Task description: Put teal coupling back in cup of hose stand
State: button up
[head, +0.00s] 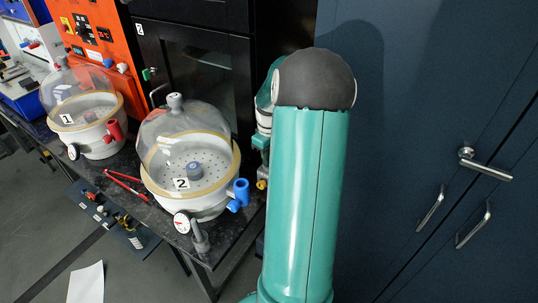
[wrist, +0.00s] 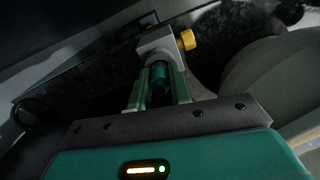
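In the wrist view the teal coupling (wrist: 160,76) is a dark teal cylinder between the two green fingers of my gripper (wrist: 161,84). The fingers appear closed on its sides. Its far end meets a light grey block (wrist: 157,45) with a yellow knob (wrist: 188,40) on its right, apparently the top of the hose stand. I cannot tell whether the coupling sits inside the cup or only against it. In the head view my gripper (head: 261,143) is partly hidden behind my teal arm, at the right end of the bench. The yellow knob (head: 261,185) shows just below it; the coupling is hidden.
Glass-domed vessel 2 (head: 190,160), with a blue valve (head: 238,195) and gauge (head: 182,222), stands left of my gripper. Vessel 1 (head: 85,110) is farther left. Red sticks (head: 127,186) lie between. A black cabinet (head: 195,70) stands behind; dark blue doors (head: 430,120) are right.

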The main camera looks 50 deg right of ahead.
jog(key=o, duration=0.4)
jog(key=shift+r, duration=0.1)
notch_tip(320, 180, up, 12)
jog(key=shift+r, duration=0.1)
dwell(0.8)
